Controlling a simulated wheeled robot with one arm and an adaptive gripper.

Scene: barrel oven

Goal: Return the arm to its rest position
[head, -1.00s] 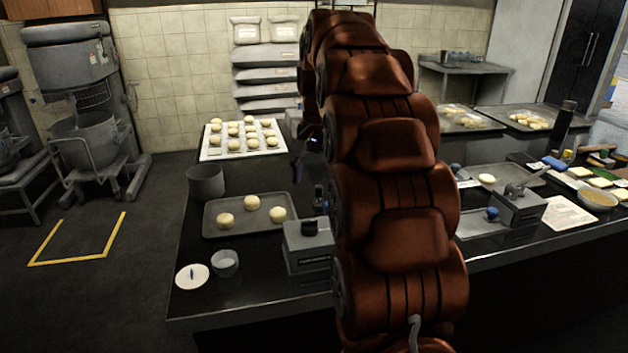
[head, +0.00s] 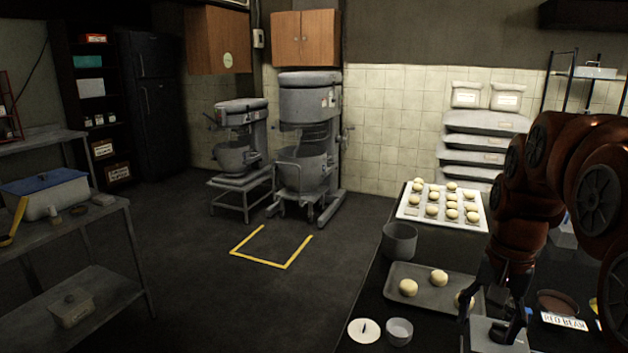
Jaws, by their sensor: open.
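My copper-coloured arm (head: 528,180) comes in from the right edge in the head view and bends downward. My gripper (head: 488,312), dark and open, hangs at its lower end with nothing seen between its fingers. It shows in front of the right end of a grey tray (head: 440,293) on the dark counter. The tray carries a few pale dough balls (head: 438,277), and the rightmost is partly hidden by my gripper. Whether the fingers touch anything cannot be told.
A white tray of dough balls (head: 408,212), a grey pot (head: 399,240), a small cup (head: 399,331) and a white disc (head: 364,330) stand on the counter. A grey worktable (head: 100,225) is at left; mixers (head: 305,160) stand behind. The floor between is clear.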

